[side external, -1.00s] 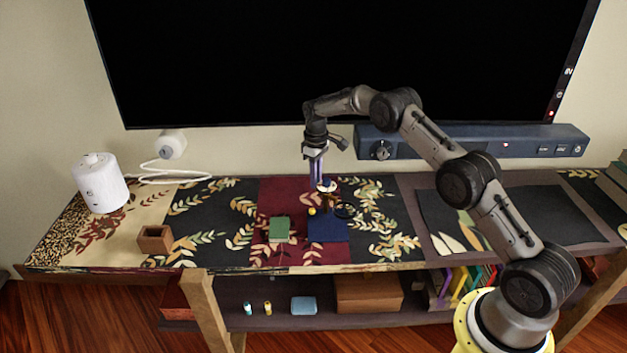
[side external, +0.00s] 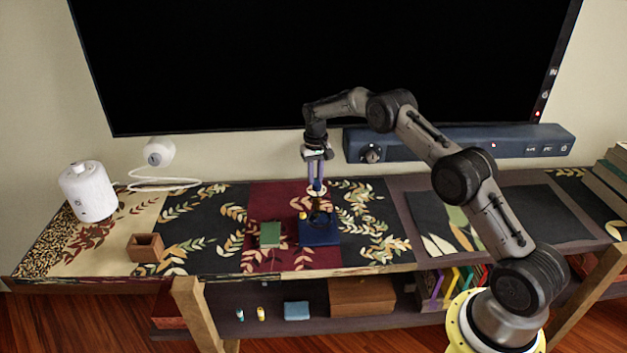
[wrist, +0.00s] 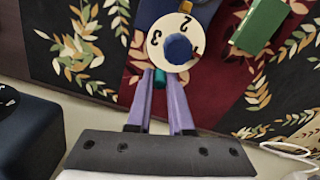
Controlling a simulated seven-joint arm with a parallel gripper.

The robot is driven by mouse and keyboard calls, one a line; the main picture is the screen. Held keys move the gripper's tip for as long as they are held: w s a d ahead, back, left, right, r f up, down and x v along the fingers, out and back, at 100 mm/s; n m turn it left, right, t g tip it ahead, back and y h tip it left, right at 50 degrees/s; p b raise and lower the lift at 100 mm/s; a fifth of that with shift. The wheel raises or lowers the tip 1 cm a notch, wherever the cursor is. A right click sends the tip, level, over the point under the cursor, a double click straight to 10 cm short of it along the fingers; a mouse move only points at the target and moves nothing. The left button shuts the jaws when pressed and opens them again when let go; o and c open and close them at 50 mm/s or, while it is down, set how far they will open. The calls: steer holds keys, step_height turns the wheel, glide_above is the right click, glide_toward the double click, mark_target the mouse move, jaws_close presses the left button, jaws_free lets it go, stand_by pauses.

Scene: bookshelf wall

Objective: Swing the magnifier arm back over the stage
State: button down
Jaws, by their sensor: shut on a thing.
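The magnifier stand has a blue base (side external: 320,236) on the dark red cloth, with a dark arm and lens area (side external: 320,214) over it; the lens outline is too small to read clearly. A white numbered dial (wrist: 175,42) with a blue knob (wrist: 178,48) tops the post and also shows in the side view (side external: 317,191). My gripper (wrist: 162,80), with purple fingers, is at the dial's edge, shut on a small teal piece (wrist: 160,77). It points down over the stand in the side view (side external: 315,180). The fingers partly hide the post.
A brown open box (side external: 145,247) and white cylinder (side external: 89,191) stand farther left. A blue soundbar (side external: 460,144) is behind. Patterned cloth right of the base is clear.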

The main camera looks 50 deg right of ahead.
steer(key=shift+r, duration=0.1)
stand_by(0.5)
steer(key=c, duration=0.8)
jaws_free()
step_height(320, 180, up, 14)
steer(key=shift+f, duration=0.15)
